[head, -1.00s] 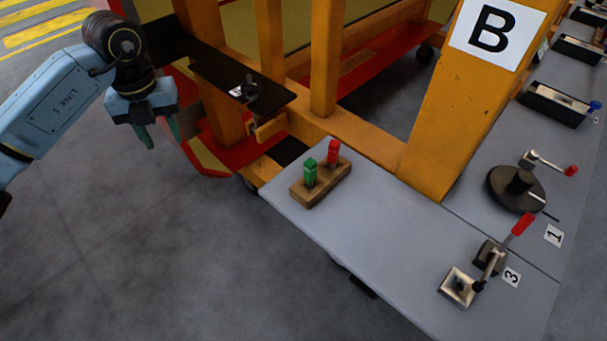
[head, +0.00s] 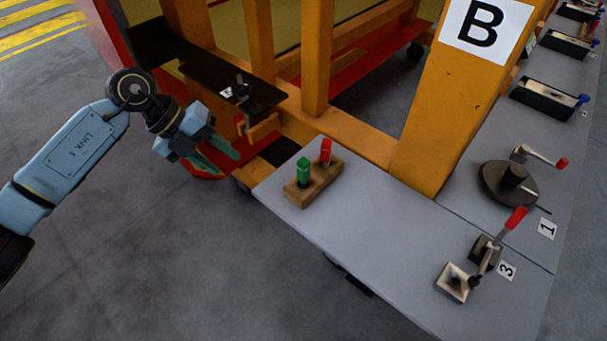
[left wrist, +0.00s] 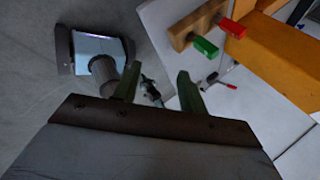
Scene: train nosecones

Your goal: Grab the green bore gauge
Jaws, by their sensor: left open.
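The green bore gauge (head: 304,171) stands upright in a wooden block (head: 299,197) near the left end of the grey table. A red gauge (head: 325,151) stands beside it in the same block. In the left wrist view the green gauge (left wrist: 205,46) shows at the upper right, beyond the fingers. My left gripper (head: 222,158) is open and empty, left of the block and apart from it, with its fingers pointing right towards the table. It also shows in the left wrist view (left wrist: 157,88). My right gripper is not in the head view.
An orange frame with a "B" sign (head: 487,27) rises behind the table (head: 370,245). A dark shelf (head: 230,88) juts out behind my left gripper. A red-handled clamp (head: 485,255) and a black crank wheel (head: 510,183) stand on the right. The table's middle is clear.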

